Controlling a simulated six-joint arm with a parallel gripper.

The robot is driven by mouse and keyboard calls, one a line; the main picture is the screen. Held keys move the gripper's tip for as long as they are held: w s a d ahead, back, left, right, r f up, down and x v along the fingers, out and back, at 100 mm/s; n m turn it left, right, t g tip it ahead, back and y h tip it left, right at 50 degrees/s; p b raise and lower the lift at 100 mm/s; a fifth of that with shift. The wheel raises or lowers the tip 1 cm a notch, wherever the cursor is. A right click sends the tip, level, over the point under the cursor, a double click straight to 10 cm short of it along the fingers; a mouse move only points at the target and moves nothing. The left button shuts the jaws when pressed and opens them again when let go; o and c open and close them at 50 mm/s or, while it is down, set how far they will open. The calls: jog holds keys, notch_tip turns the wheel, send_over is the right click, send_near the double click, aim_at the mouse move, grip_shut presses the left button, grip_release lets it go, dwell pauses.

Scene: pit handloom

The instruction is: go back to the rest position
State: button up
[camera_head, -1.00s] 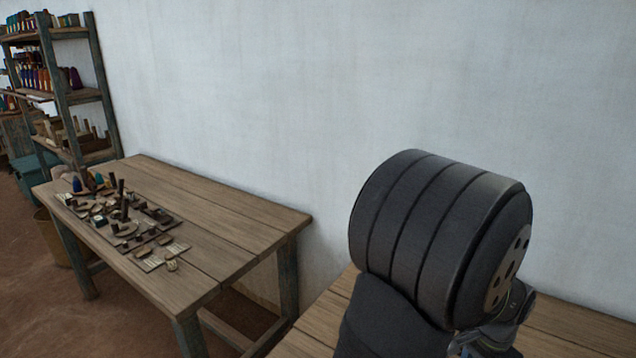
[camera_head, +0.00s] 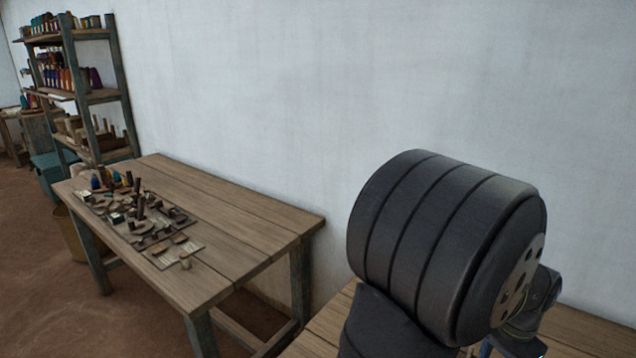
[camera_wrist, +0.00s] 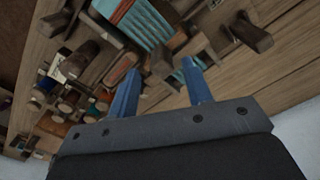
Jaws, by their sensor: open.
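My gripper (camera_wrist: 160,82) shows in the wrist view with its two blue fingers apart and nothing held between them. Beyond the fingers lies a wooden table top (camera_wrist: 288,75) crowded with small wooden tools and spools. In the head view my dark arm fills the lower right and the fingers cannot be made out clearly.
In the head view a wooden table (camera_head: 245,225) stands at the left, with small tools (camera_head: 150,240) on its left part. A shelf rack (camera_head: 95,95) with colored spools stands behind it. A yellowish bucket (camera_head: 72,235) is beside the table. The pale wall (camera_head: 330,80) runs behind my arm.

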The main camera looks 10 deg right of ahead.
notch_tip(320, 180, up, 2)
jog(key=shift+f, duration=0.2)
notch_tip(320, 180, down, 5)
jog(key=shift+f, duration=0.15)
jog(key=s+a, duration=0.4)
jog(key=a, duration=0.1)
notch_tip(320, 180, up, 6)
jog(key=a+r+n+t+h, duration=0.2)
jog(key=a+n, duration=0.7)
jog(key=a, duration=1.8)
jog(key=shift+s+t, duration=0.25)
jog(key=shift+t, duration=0.95)
